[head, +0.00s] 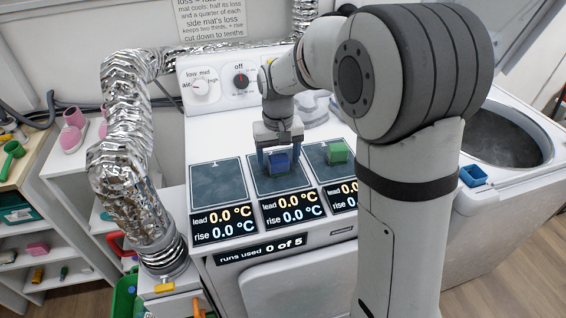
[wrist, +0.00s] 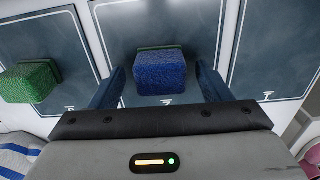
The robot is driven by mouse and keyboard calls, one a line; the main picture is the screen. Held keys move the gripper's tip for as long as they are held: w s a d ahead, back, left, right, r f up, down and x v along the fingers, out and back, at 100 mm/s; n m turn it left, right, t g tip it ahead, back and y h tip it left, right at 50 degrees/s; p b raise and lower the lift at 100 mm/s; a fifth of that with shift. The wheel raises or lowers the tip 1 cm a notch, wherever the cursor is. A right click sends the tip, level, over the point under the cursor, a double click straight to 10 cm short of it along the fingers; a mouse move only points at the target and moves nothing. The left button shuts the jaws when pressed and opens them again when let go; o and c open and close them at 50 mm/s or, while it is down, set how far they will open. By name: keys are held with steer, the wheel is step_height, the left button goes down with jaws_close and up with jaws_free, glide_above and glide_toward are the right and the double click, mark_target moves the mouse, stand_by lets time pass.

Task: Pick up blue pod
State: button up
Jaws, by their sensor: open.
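The blue pod (head: 279,164) is a small fuzzy block on the middle dark mat (head: 262,187). In the wrist view the blue pod (wrist: 160,82) sits between my two blue fingers, with a visible gap on each side and a green strip along its far top edge. My gripper (head: 280,156) is open and points down around the blue pod; in the wrist view my gripper (wrist: 160,88) shows empty space beside each finger. The contact of the pod with the mat is partly hidden.
A green pod (head: 338,152) sits on the right mat, and the left mat (head: 217,183) is bare. A foil duct (head: 125,165) rises at left. The control panel (head: 222,82) stands behind the mats.

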steer(key=shift+f, duration=0.2)
steer(key=c, duration=1.1)
steer(key=shift+o, duration=0.2)
steer(key=shift+r, duration=0.15)
